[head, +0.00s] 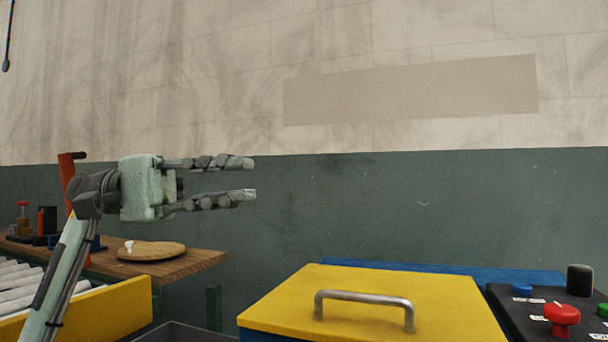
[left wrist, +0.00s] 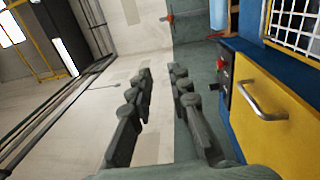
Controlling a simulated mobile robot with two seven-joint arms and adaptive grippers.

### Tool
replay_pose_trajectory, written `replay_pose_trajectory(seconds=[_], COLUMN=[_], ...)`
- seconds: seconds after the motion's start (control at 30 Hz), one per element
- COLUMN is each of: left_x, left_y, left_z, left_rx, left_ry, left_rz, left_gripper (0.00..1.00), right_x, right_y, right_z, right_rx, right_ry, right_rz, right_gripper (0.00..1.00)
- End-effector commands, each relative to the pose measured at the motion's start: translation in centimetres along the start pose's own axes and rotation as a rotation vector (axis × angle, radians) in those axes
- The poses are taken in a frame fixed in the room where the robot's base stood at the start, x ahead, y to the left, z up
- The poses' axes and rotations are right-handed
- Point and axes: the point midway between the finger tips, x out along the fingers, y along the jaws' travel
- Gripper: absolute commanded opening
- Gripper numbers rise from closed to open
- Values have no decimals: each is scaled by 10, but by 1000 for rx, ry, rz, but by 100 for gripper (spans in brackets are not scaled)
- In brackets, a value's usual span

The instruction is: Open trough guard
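The trough guard is a yellow lid (head: 370,288) with a metal bar handle (head: 365,300), at the lower middle of the head view. It lies flat over a blue body (head: 440,268) and looks closed. The yellow panel (left wrist: 275,120) and its handle (left wrist: 262,103) also show at the right of the left wrist view. My left gripper (head: 252,179) is open and empty, raised to the upper left of the lid and apart from it. Its two fingers (left wrist: 160,75) show spread in the left wrist view. My right gripper is in neither view.
A control panel (head: 520,315) with a red mushroom button (head: 562,318) stands right of the lid. At left are a wooden table (head: 190,262) with a round board (head: 151,251), and a roller conveyor (head: 15,285) with a yellow side. The wall behind is bare.

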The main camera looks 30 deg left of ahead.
Motion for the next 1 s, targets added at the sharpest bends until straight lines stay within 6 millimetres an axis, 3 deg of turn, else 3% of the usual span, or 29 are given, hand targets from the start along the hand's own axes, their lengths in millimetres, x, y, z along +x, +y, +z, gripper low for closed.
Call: replay_pose_trajectory(seconds=[0.43, 0.8, 0.93, 1.0], left_x=[64, 71, 71, 71], left_y=[1, 0, 0, 0], left_z=[0, 0, 0, 0], left_rx=[-1, -1, -1, -1], left_ry=[-2, -1, -1, -1], left_rz=[-3, -1, -1, -1], left_gripper=[18, 18, 2, 0], right_x=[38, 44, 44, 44], right_y=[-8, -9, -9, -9], right_z=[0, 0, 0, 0], right_rx=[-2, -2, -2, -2], right_ry=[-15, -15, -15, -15], right_rz=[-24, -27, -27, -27], right_gripper=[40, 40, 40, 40])
